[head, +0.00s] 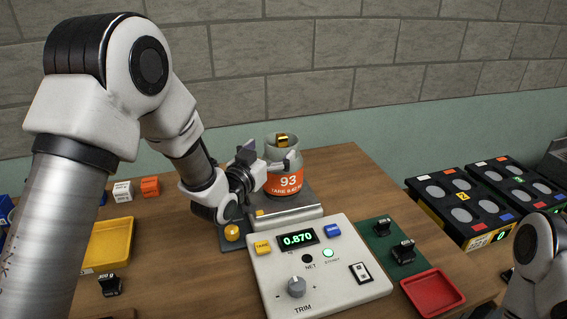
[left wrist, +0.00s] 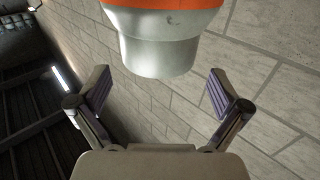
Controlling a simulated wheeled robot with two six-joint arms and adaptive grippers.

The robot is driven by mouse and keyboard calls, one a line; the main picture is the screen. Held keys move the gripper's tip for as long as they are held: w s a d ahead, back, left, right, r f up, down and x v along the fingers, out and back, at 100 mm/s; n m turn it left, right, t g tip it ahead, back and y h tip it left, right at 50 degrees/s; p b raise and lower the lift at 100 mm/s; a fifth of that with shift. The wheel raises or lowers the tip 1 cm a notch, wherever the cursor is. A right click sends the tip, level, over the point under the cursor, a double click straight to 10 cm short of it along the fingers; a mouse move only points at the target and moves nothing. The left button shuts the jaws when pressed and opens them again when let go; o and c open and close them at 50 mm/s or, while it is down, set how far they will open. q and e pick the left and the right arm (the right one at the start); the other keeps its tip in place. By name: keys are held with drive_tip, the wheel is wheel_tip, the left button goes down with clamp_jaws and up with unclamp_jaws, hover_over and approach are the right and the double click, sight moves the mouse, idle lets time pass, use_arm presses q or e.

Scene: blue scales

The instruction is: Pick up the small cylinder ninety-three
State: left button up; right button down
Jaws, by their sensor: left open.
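The small cylinder ninety-three (head: 289,182) is grey with an orange label reading "93" and a tare line. It stands upright on the scale's grey weighing plate (head: 303,204). A small gold piece (head: 282,141) shows at its top. My left gripper (head: 258,166) is open, at the left side of the cylinder. In the left wrist view, the cylinder's grey end and orange band (left wrist: 160,45) show at the top, centred beyond the spread fingers (left wrist: 160,86). The fingers are not closed on it. My right gripper is out of view.
The scale's control panel (head: 345,281) reads 0.870. A green mat (head: 381,228) with black weights and a red tray (head: 433,291) lie right of it. A yellow tray (head: 107,247) and small blocks (head: 150,187) are at left. Black numbered racks (head: 463,211) stand at far right.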

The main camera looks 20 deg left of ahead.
sight(279, 144)
use_arm(q)
drive_tip(key=shift+w+d+r+p, duration=0.3)
drive_tip(key=shift+w+r+p, duration=0.1)
drive_tip(key=shift+w+p, duration=0.1)
drive_tip(key=w, duration=0.1)
drive_tip(key=w+f, duration=0.1)
drive_tip(key=w, duration=0.3)
drive_tip(key=shift+d+f+p, duration=0.35)
drive_tip(key=shift+p, duration=0.05)
drive_tip(key=shift+s+r, duration=0.2)
drive_tip(key=shift+s, duration=0.2)
drive_tip(key=shift+c, duration=0.7)
drive_tip(key=shift+s+r, duration=0.15)
drive_tip(key=shift+s, duration=0.05)
drive_tip(key=c, duration=0.5)
drive_tip(key=shift+w, duration=0.15)
drive_tip(key=c, duration=1)
drive_tip(key=shift+o, duration=0.2)
drive_tip(key=shift+w, duration=0.1)
